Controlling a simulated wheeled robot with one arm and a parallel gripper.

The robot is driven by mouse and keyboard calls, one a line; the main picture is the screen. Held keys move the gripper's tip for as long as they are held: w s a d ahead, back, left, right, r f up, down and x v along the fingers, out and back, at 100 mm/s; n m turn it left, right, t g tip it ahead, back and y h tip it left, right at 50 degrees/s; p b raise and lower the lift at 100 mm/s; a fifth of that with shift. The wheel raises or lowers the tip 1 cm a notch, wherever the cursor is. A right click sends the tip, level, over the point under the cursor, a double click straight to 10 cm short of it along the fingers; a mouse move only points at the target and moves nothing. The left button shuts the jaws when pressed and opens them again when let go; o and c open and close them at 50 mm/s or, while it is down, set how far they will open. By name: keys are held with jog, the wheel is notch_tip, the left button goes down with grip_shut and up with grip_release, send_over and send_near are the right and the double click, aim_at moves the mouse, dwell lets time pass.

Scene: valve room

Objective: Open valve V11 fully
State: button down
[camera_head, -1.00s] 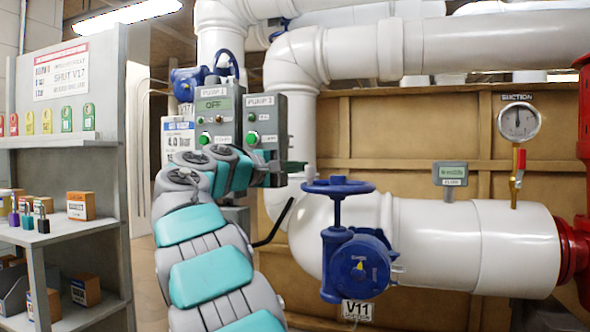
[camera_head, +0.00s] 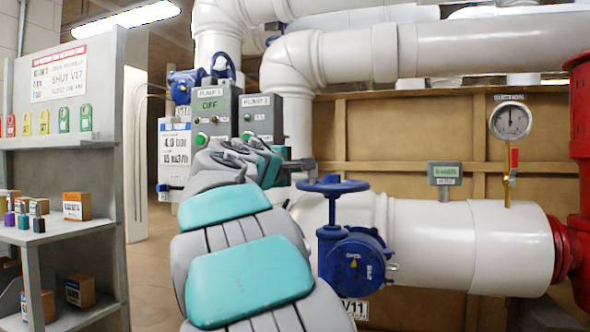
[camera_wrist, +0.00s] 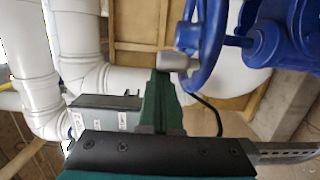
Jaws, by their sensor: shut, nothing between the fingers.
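Valve V11 has a blue handwheel (camera_head: 332,186) lying flat on an upright stem above a blue gearbox body (camera_head: 352,258). Its white V11 tag (camera_head: 355,309) hangs below, partly hidden by my arm. My gripper (camera_head: 302,165) is at the left edge of the handwheel, at about rim height or slightly above. In the wrist view, the grey tip of my gripper (camera_wrist: 176,62) is right beside the blue wheel rim (camera_wrist: 208,48) and overlaps it in the picture. I cannot tell if they touch. The gripper is shut and empty.
Two grey pump control boxes (camera_head: 262,115) stand behind my arm. A large white pipe (camera_head: 430,235) runs right from the valve to a red pipe (camera_head: 583,130). A suction gauge (camera_head: 510,121) rises from it. A shelf unit (camera_head: 65,140) with tags and boxes stands at left.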

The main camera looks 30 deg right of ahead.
jog(key=shift+s+d+n+t+y+p, duration=0.3)
jog(key=shift+s+n+t+y+p, duration=0.2)
jog(key=shift+s+n+t+y, duration=0.5)
jog(key=shift+s+d+n+t+y+p, duration=0.4)
jog(key=shift+s+n+t+y, duration=0.3)
jog(key=shift+t, duration=0.6)
jog(key=shift+a, duration=0.1)
